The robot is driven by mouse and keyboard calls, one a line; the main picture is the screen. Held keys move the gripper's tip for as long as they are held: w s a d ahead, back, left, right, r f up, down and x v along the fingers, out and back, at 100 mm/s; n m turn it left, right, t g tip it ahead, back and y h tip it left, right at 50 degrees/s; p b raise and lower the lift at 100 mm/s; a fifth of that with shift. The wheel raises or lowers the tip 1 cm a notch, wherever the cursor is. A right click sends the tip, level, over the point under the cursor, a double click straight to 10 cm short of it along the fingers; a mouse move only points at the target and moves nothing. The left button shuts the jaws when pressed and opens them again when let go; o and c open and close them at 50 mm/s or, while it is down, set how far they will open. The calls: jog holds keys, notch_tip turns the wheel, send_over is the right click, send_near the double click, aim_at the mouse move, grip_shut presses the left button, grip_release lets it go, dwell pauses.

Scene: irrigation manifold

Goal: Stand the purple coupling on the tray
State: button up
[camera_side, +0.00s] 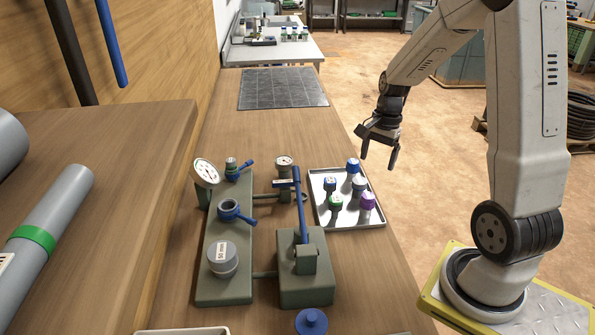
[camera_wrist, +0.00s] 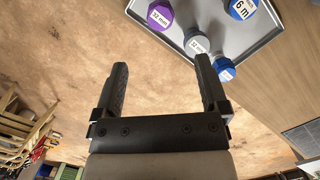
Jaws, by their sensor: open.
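The purple coupling (camera_side: 367,201) is on the metal tray (camera_side: 350,223), near its right edge, and looks upright. In the wrist view the purple coupling (camera_wrist: 160,15) shows its labelled face at the top, partly cut by the frame edge; the tray (camera_wrist: 207,20) shows there too. My gripper (camera_side: 378,161) is open and empty, in the air beyond the tray's far right corner, apart from the coupling. In the wrist view the fingers of my gripper (camera_wrist: 161,62) are wide apart with only floor between them.
Left of the tray stands the manifold with a gauge (camera_side: 205,172), a blue-levered block (camera_side: 305,262) and a grey cap (camera_side: 222,258). A dark mat (camera_side: 283,88) lies farther back.

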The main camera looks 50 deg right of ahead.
dwell(0.4)
jog(key=s+a+f+n+t+h, duration=0.1)
jog(key=s+a+n+t, duration=0.1)
jog(key=a+n, duration=1.6)
jog(key=a, duration=0.2)
jog(key=shift+a+f+t+h, duration=0.15)
jog(key=shift+a+t+h, duration=0.15)
jog(key=shift+h, duration=0.1)
